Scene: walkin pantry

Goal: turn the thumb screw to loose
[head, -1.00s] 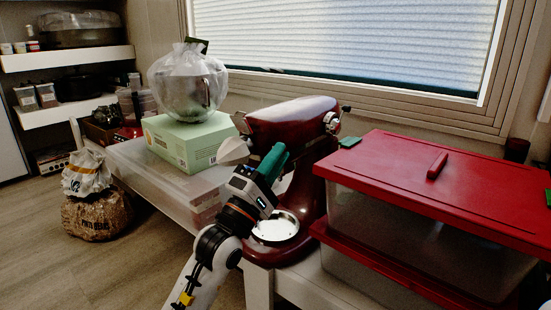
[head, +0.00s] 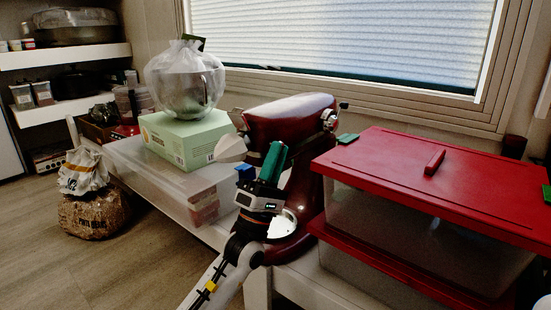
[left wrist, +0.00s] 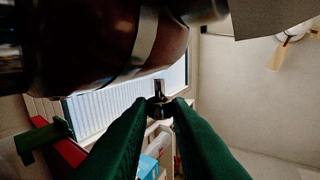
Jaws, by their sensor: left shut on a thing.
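The red stand mixer (head: 290,118) stands on the white bench, its head level above a shiny bowl plate (head: 291,216). My left gripper (head: 272,163), with green fingers, is at the near side of the mixer head. In the left wrist view its fingertips (left wrist: 160,104) are shut on the small dark thumb screw (left wrist: 159,88), just below the mixer's dark underside and metal band (left wrist: 145,38). The fingers cover part of the screw. In the head view the screw is hidden by the gripper. My right gripper is out of view.
A red-lidded clear bin (head: 430,232) stands close on the right. A green box (head: 187,139) carrying a bagged metal bowl (head: 187,88) sits on a clear bin (head: 165,183) at left. Bagged goods (head: 92,213) are on the floor. Open floor lies at lower left.

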